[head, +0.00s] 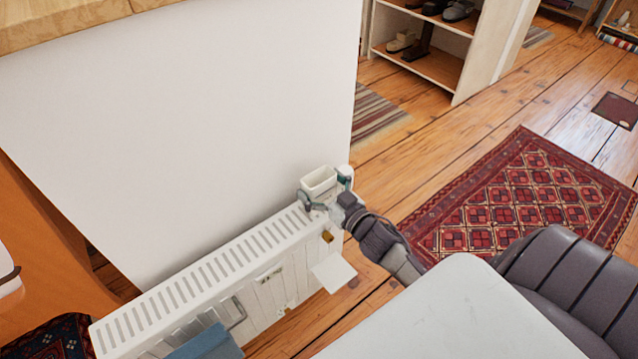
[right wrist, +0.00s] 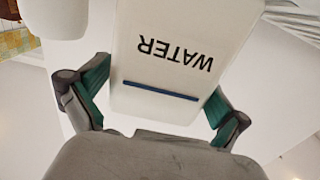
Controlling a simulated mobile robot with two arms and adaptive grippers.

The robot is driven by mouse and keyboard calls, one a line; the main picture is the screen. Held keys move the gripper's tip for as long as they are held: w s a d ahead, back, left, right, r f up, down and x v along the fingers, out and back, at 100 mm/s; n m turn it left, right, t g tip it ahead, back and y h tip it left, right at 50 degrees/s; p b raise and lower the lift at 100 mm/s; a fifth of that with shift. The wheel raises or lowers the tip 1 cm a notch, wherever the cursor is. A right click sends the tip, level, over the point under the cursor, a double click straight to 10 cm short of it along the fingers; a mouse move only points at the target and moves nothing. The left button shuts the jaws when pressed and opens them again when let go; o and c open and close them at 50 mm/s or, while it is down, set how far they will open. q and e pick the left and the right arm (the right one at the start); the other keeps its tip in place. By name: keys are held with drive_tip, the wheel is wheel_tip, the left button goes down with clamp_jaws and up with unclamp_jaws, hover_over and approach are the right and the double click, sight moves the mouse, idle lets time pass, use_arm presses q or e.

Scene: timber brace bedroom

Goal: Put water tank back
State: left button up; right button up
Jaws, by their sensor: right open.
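The water tank (head: 320,178) is a small white open-topped box at the far right end of the white radiator's (head: 205,276) slotted top. In the right wrist view the tank (right wrist: 180,75) shows the word WATER upside down and a dark blue line. My right gripper (head: 327,190) is open, with its green-padded fingers on either side of the tank. In the right wrist view small gaps show between the pads and the tank's sides. Whether the tank rests fully on the radiator is hidden by the gripper. My left gripper is not in view.
A white wall panel (head: 190,120) stands right behind the radiator. A small white flap (head: 333,272) sticks out at the radiator's front right. A blue-grey item (head: 205,345) is at its lower front. A red patterned rug (head: 520,200) lies on open wooden floor; a shoe shelf (head: 440,65) stands behind.

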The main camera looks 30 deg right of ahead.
drive_tip(key=shift+r, duration=0.1)
drive_tip(key=shift+s, duration=0.3)
drive_tip(key=s+p, duration=0.2)
drive_tip(key=s, duration=0.9)
drive_tip(key=s+a+f+n+g+h, duration=0.1)
drive_tip(key=s+a+f+g, duration=0.2)
drive_tip(key=s+a+g, duration=0.9)
drive_tip(key=s+g, duration=0.2)
drive_tip(key=shift+s, duration=0.35)
drive_tip(key=shift+d, duration=0.1)
